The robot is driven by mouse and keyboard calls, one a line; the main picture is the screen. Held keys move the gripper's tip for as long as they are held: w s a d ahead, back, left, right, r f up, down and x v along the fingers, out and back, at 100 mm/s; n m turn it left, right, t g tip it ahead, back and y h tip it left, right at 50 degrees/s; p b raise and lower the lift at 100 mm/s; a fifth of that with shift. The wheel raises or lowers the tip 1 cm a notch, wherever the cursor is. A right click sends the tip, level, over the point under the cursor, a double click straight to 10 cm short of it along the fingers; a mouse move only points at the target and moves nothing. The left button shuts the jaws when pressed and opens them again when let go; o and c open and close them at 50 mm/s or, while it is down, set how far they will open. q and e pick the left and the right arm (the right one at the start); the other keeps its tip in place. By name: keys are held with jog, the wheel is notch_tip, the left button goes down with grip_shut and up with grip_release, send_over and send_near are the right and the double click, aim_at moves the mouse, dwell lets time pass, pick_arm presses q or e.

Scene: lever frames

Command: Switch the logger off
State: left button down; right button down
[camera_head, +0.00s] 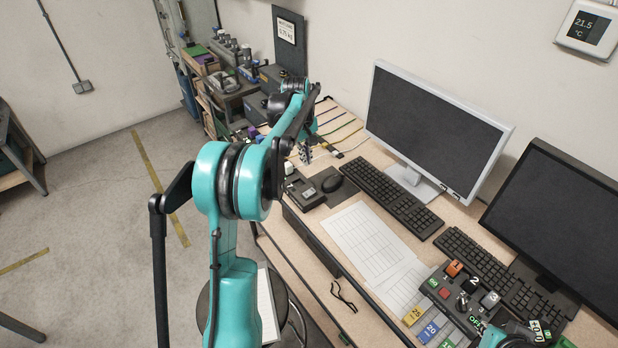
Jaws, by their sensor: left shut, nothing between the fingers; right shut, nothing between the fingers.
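I cannot tell for certain which thing is the logger. A dark control box (447,291) at the lower right carries levers or knobs numbered 1, 2 and 3, small coloured buttons and tags. My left gripper (306,152) is shut and empty, above the desk just behind that small device. My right gripper (514,341) is shut, at the bottom edge by the control box, mostly cut off. Lever positions are too small to read.
Cables lie behind my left gripper. A cluttered shelf (228,88) stands at the back left. The floor at left is open.

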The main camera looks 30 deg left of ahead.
aim_at(311, 190)
pick_arm(q)
jog(key=f, duration=0.4)
jog(key=w+f+b, duration=0.1)
jog(key=f, duration=0.4)
jog(key=f+b, duration=0.1)
jog(key=f, duration=0.3)
jog(key=shift+w+d+f, duration=0.3)
jog(key=shift+d+f, duration=0.05)
jog(key=shift+f, duration=0.05)
jog(key=shift+w+d+f+b, duration=0.1)
jog(key=shift+w+f+b, duration=0.05)
jog(key=shift+f+b, duration=0.35)
jog(key=shift+r, duration=0.2)
